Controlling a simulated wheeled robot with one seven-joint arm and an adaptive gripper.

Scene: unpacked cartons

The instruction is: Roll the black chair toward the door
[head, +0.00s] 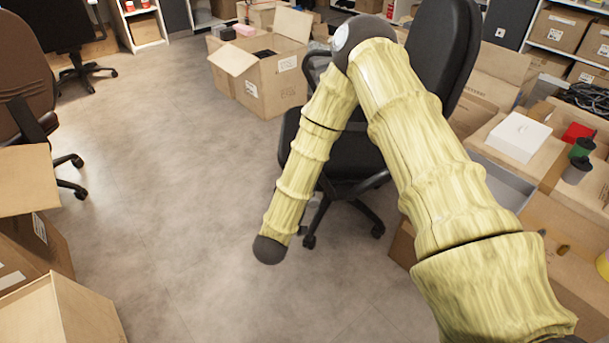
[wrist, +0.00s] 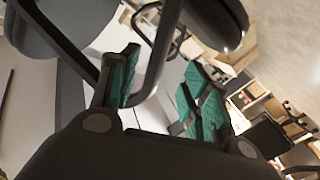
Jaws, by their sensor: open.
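The black chair (head: 443,50) stands right of centre in the head view, on a wheeled base, partly hidden behind my arm. Its seat (head: 355,160) and one looped armrest (head: 312,68) show on the left of my arm. In the wrist view my gripper (wrist: 163,58) is open, with green pads on both fingers. A dark looped bar (wrist: 163,40), which looks like the chair's armrest, passes in front of and partly between the fingers. I cannot tell whether it touches them. My gripper is not seen in the head view. I cannot make out a door.
Bare floor (head: 165,190) lies left of the chair. An open carton (head: 268,85) stands behind it. A brown chair (head: 22,75), another dark chair (head: 62,30) and cartons (head: 60,310) line the left. Cartons with a white box (head: 519,136) and cups crowd the right.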

